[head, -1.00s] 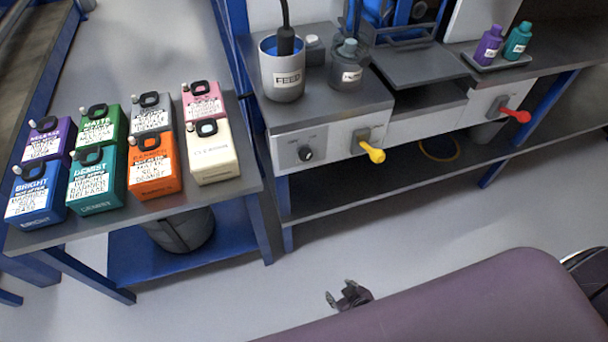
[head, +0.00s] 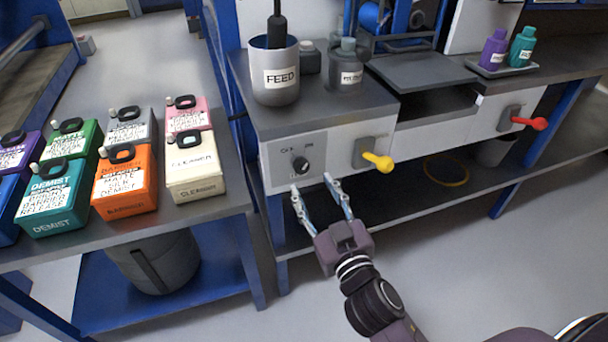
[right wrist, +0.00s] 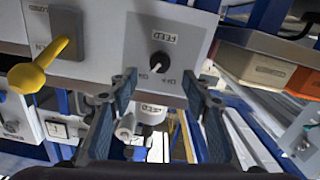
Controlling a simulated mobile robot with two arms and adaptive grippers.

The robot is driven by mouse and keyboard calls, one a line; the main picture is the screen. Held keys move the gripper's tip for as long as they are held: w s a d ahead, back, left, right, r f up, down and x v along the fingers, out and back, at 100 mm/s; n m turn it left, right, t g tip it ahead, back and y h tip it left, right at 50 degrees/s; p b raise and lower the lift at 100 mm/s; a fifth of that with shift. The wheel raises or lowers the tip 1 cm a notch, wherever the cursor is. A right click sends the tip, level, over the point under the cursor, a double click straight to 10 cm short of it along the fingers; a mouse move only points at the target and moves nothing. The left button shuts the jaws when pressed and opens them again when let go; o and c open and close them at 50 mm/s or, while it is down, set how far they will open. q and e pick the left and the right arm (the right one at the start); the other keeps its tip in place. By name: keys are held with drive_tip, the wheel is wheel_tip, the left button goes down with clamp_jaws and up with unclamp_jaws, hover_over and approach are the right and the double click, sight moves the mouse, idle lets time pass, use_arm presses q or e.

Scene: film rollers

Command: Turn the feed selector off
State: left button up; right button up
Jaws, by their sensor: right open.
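The feed selector is a black round knob (head: 302,165) on a pale panel (head: 275,165) at the front of the workbench, with OFF and ON marks above it. It also shows in the right wrist view (right wrist: 159,62), where a FEED label sits beside it and a light pointer line marks its face. My right gripper (head: 310,187) is open and empty, just below and in front of the knob, apart from it. In the right wrist view its two fingers (right wrist: 160,85) stand apart with the knob beyond them. My left gripper is not in view.
A yellow-handled lever (head: 378,161) sticks out right of the knob, and a red-handled lever (head: 530,123) is farther right. A FEED pot (head: 275,88) stands on the bench above. Several coloured jugs, including a cream one (head: 195,172), stand on the left table.

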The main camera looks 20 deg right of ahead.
sight(302, 170)
drive_tip(key=w, duration=0.5)
drive_tip(key=shift+a, duration=0.1)
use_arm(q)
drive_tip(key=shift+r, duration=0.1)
use_arm(e)
drive_tip(key=shift+w, duration=0.9)
drive_tip(key=c, duration=1.2)
drive_tip(key=shift+o, duration=0.2)
drive_tip(key=n+p, duration=0.2)
drive_tip(key=n, duration=0.2)
drive_tip(key=shift+r+n+p, duration=0.1)
drive_tip(key=shift+n+p, duration=0.2)
drive_tip(key=n+p, duration=0.2)
drive_tip(key=n, duration=0.3)
drive_tip(key=shift+a, duration=0.1)
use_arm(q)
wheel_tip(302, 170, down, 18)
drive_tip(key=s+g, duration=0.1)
use_arm(e)
drive_tip(key=shift+n, duration=1.3)
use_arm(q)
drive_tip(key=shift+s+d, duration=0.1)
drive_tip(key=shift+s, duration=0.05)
use_arm(e)
drive_tip(key=shift+f, duration=0.2)
